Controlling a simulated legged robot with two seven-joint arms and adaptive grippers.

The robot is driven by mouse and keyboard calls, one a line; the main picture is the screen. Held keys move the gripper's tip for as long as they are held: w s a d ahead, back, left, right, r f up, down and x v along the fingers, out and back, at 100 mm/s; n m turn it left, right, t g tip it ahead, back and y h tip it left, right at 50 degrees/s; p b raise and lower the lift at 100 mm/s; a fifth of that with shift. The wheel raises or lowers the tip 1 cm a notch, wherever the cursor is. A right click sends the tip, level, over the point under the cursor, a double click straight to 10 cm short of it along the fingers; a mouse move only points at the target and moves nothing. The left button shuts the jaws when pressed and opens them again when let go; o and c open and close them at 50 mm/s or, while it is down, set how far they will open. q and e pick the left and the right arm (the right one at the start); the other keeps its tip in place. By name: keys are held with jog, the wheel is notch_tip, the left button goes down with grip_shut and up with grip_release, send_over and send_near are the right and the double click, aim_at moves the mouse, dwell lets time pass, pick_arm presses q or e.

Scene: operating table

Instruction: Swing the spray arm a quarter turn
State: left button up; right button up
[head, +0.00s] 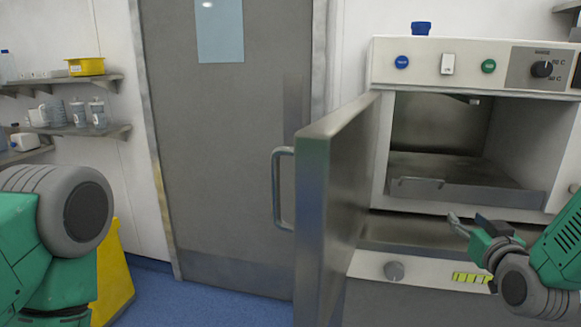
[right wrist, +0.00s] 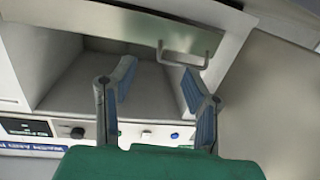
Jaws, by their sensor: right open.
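A steel washer cabinet (head: 441,58) stands at the right of the head view, its front door (head: 338,190) swung open to the left. The open chamber (head: 436,122) holds a flat grey rack or tray (head: 450,170) with a small front handle. A small nozzle-like part (head: 474,100) shows under the chamber's roof; I cannot make out a spray arm clearly. My right gripper (head: 472,226) is open and empty, in front of and below the chamber mouth. In the right wrist view, its spread fingers (right wrist: 158,78) frame the chamber and the tray's handle (right wrist: 184,56). My left gripper is out of view.
The open door with its bar handle (head: 282,188) juts toward me left of the chamber. A grey room door (head: 222,130) is behind. Shelves (head: 62,131) with cups and a yellow bin (head: 86,67) are at the left. Blue floor shows between.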

jog(key=s+a+f+g+y, duration=0.1)
jog(key=s+a+f+g, duration=0.15)
jog(key=s+f, duration=0.4)
jog(key=s+a+f+n+g, duration=0.15)
jog(key=s+f+g, duration=0.25)
jog(key=f, duration=0.6)
jog(key=s+a+f+g+y, duration=0.1)
jog(key=s+a+f+g, duration=0.15)
jog(key=s+f, duration=0.5)
jog(key=s+a+f+g, duration=0.1)
jog(key=s+f+g, duration=0.3)
jog(key=s, duration=0.6)
jog(key=s+a+f+g, duration=0.1)
jog(key=s+f+g, duration=0.2)
jog(key=s+f, duration=0.3)
jog(key=s, duration=0.4)
jog(key=shift+s+f+g, duration=0.15)
jog(key=shift+s+g, duration=0.15)
jog(key=shift+g, duration=0.1)
jog(key=shift+w, duration=0.1)
